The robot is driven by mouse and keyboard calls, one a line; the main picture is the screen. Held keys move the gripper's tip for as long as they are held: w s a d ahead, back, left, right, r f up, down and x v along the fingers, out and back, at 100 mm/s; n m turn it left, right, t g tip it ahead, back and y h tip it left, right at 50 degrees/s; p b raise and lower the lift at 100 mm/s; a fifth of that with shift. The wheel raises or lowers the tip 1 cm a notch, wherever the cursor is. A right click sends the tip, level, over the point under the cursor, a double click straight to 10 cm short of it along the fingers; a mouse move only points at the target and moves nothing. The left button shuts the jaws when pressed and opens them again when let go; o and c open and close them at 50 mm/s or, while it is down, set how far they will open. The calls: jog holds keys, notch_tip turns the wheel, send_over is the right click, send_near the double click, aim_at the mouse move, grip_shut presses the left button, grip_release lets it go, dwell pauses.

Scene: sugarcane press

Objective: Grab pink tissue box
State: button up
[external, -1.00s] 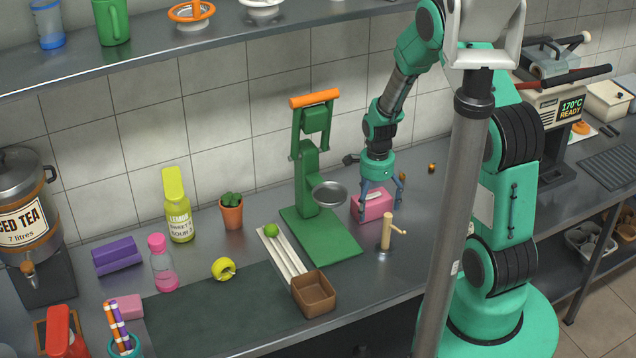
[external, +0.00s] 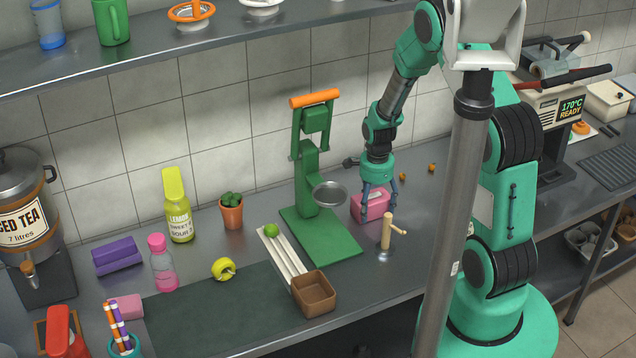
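The pink tissue box (external: 377,209) sits on the counter to the right of the green press. My gripper (external: 379,210) points down over it, with its blue fingers on either side. One finger crosses in front of the box's near face, and the other is at its right end. The fingers partly hide the box. I cannot tell whether both fingers touch it.
The green press (external: 318,226) with its metal bowl (external: 330,194) stands close on the left. A wooden-handled post (external: 387,232) stands just in front of the box. Small orange-brown pieces (external: 432,168) lie behind on the right. The tiled wall is behind.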

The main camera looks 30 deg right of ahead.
aim_at(374, 199)
jog(key=shift+r, duration=0.15)
notch_tip(374, 199, up, 10)
jog(key=shift+f+p, duration=0.1)
jog(key=shift+p, duration=0.7)
